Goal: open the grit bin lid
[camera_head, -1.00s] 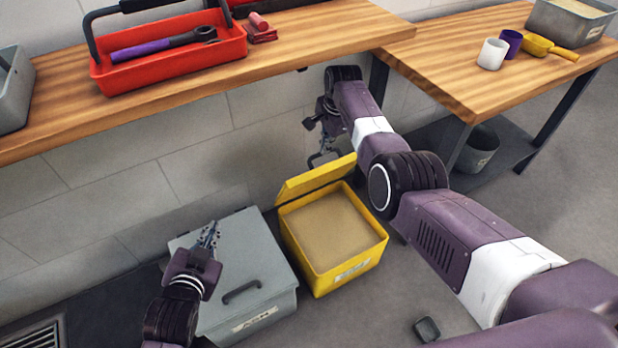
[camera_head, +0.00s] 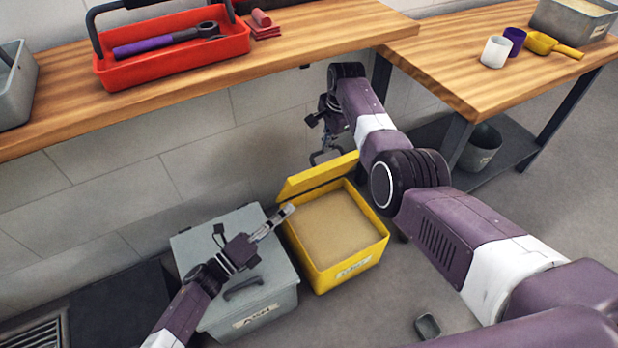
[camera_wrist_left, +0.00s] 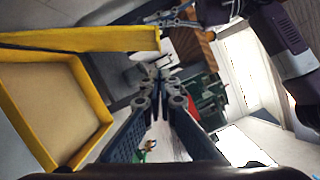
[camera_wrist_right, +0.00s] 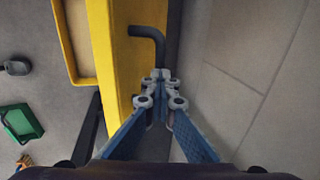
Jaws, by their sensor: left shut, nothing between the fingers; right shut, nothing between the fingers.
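The yellow grit bin (camera_head: 350,262) stands on the floor, full of sandy grit. Its lid (camera_head: 318,177) is raised, tilted up at the back edge. In the right wrist view, a black bent handle (camera_wrist_right: 148,33) stands on the yellow lid (camera_wrist_right: 112,60), just beyond my right gripper's tips. My right gripper (camera_wrist_right: 160,76) is shut and empty beside the lid; in the head view it is behind the lid, partly hidden. My left gripper (camera_head: 288,209) is shut and empty by the bin's left edge; the left wrist view shows the lid (camera_wrist_left: 90,39) close to its tips.
A grey ash bin (camera_head: 205,243), lid closed, stands left of the grit bin under my left arm. A wooden bench (camera_head: 330,32) with a red tool tray (camera_head: 180,68) overhangs behind. A dark bucket (camera_head: 482,148) sits under the right bench. Floor in front is mostly clear.

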